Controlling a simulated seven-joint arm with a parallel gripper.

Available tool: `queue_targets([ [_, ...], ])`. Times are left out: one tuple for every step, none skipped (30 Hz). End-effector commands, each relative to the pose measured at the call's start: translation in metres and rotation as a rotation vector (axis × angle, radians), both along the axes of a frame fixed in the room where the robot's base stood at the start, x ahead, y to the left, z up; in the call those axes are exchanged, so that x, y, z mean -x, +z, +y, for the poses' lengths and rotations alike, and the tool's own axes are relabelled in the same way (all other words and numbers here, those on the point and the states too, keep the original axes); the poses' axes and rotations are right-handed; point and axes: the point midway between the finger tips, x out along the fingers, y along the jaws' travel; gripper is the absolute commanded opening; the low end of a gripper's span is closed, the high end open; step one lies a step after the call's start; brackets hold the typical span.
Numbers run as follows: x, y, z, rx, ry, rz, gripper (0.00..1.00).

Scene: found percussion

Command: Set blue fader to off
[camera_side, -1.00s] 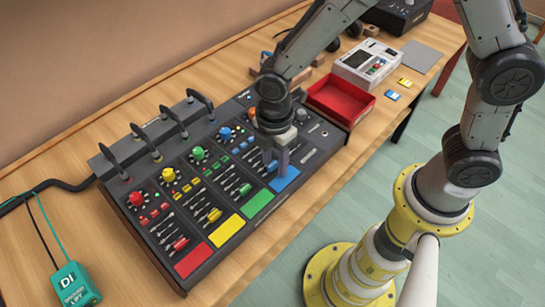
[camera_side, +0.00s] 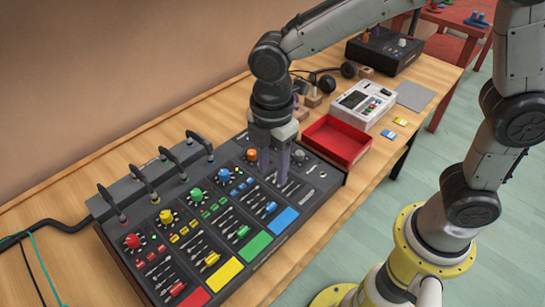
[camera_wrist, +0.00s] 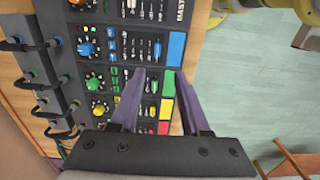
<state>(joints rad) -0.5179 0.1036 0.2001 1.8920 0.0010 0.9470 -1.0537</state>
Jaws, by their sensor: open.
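The blue fader (camera_side: 270,207) is on the dark mixer console (camera_side: 325,184), low in its slot near the blue pad (camera_side: 284,221). It also shows in the wrist view (camera_wrist: 157,50). My gripper (camera_side: 273,178) is open and empty above the console, up the panel from the blue fader. In the wrist view its purple fingers (camera_wrist: 160,74) are spread, with the blue fader beyond the tips. The fader's exact slot position and any off mark are too small to read.
Green (camera_side: 242,232), yellow (camera_side: 211,259) and red (camera_side: 176,288) faders sit in neighbouring channels. Tall dark plugs with cables stand along the console's back edge. A red tray (camera_side: 341,142) and a white device (camera_side: 366,101) stand to the right.

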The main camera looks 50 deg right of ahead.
Motion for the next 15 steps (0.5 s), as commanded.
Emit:
queue_targets([
  [-0.001,0.007,0.000,-0.002,0.000,-0.003,0.46],
  [-0.001,0.010,0.000,-0.001,0.000,-0.002,0.46],
  [0.000,0.013,0.000,0.000,0.000,0.000,0.46],
  [0.000,0.015,0.000,0.000,0.000,0.000,0.46],
  [0.000,0.017,0.000,0.000,0.000,0.000,0.46],
  [0.000,0.019,0.000,0.000,0.000,0.000,0.46],
  [0.000,0.020,0.000,0.000,0.000,0.001,0.46],
  [0.000,0.021,0.000,0.000,0.000,0.001,0.46],
  [0.000,0.021,0.000,0.000,0.000,0.001,0.46],
  [0.000,0.021,0.000,0.001,0.000,0.001,0.46],
  [0.000,0.021,0.000,0.001,0.000,0.001,0.46],
  [0.000,0.021,0.000,0.001,0.000,0.001,0.46],
  [0.000,0.021,0.000,0.001,0.000,0.001,0.46],
  [0.000,0.021,0.000,0.001,0.000,0.001,0.46],
  [0.000,0.021,0.000,0.000,0.000,0.001,0.46],
])
